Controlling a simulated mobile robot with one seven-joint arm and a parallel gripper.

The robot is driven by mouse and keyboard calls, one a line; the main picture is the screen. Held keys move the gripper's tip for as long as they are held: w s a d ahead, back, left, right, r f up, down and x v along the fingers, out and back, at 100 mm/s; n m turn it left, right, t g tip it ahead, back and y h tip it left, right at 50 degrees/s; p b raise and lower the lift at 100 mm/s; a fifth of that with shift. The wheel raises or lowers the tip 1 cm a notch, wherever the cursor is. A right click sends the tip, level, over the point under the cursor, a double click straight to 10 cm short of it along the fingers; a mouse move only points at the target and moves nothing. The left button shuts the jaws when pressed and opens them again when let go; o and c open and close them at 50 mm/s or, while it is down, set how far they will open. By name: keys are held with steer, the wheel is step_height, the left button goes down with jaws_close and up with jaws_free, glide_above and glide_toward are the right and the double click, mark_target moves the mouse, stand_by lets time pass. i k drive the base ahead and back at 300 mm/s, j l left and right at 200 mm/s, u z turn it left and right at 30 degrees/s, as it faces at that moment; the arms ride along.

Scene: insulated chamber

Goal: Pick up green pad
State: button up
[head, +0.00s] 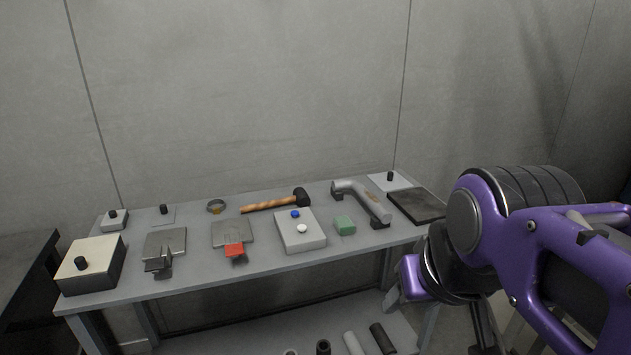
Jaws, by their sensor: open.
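The green pad (345,225) is a small green block lying on the grey table (190,290), right of the middle. It sits between a light box with a blue and a white knob and a grey curved handle-like tool. My purple arm fills the right of the head view. My gripper (478,335) seems to be at the bottom right, in front of the table and apart from the pad. Its fingertips are cut off or hard to make out.
The box with knobs (300,232) stands close left of the pad, and the curved tool (362,202) close right. A mallet (275,201) lies behind. A dark flat plate (416,206) lies at the right end. Several cylinders lie on the lower shelf (270,340). A wall rises behind.

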mark_target(344, 226)
steer(key=i+l+u, duration=0.25)
steer(key=i+l, duration=0.15)
steer(key=i, duration=0.2)
steer(key=i+l+u, duration=0.25)
steer(key=i+l, duration=0.2)
steer(key=k+l+u, duration=0.4)
steer(key=i+j+z, duration=0.4)
steer(key=i+l, duration=0.05)
